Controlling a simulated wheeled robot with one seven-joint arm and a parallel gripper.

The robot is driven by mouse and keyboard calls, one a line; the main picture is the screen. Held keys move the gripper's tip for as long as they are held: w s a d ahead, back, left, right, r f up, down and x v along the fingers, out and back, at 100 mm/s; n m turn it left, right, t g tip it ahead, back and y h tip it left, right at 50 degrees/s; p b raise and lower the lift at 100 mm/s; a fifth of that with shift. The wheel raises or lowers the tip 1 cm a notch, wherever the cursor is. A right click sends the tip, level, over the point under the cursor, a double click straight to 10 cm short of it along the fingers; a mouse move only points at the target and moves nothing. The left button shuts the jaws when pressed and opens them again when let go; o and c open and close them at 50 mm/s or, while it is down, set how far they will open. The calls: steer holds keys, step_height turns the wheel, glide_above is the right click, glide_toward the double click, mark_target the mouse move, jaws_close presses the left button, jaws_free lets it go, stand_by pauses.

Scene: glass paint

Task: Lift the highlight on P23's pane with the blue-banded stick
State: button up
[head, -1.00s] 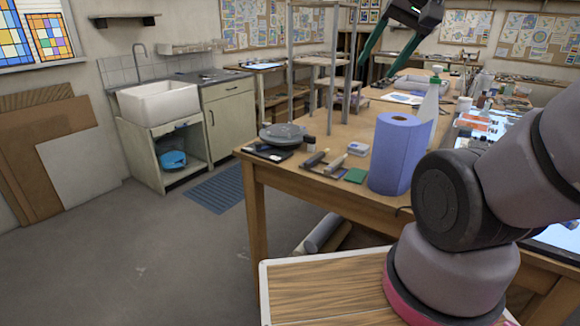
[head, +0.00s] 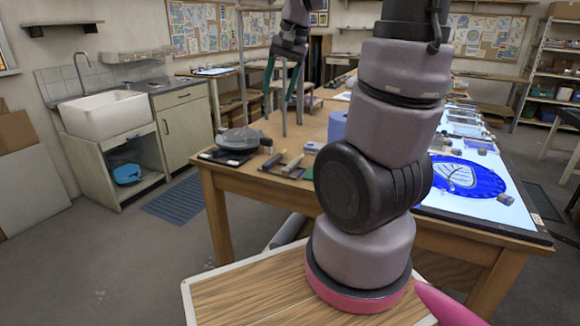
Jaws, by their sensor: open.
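My gripper (head: 282,84) is up at the top, left of centre, with its two green fingers apart and nothing visible between them. It appears in front of a grey metal frame near the table's far left side. A round blue pane (head: 466,174) with a pale leaf-like shape lies on the lit white panel (head: 445,206) at right, partly cut off by my arm. I read no label, so I cannot tell whether it is P23's. I cannot make out a blue-banded stick.
The wooden table (head: 225,173) bears a grey round object (head: 240,138), hand tools (head: 292,164) and a blue roll (head: 338,124) mostly behind my arm. Small pieces line the panel's far end.

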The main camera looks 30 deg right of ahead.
mark_target(293, 162)
steer(key=w+d+f+m+g+h, duration=0.1)
steer(key=w+d+f+g, duration=0.1)
steer(key=w+d+f, duration=0.35)
steer(key=w+d+f+m+g+h, duration=0.1)
steer(key=w+d+f+m, duration=0.15)
steer(key=f, duration=0.65)
steer(key=shift+n, duration=0.45)
steer(key=f, duration=1)
steer(key=shift+s+f, duration=0.15)
steer(key=shift+s, duration=0.25)
jaws_close()
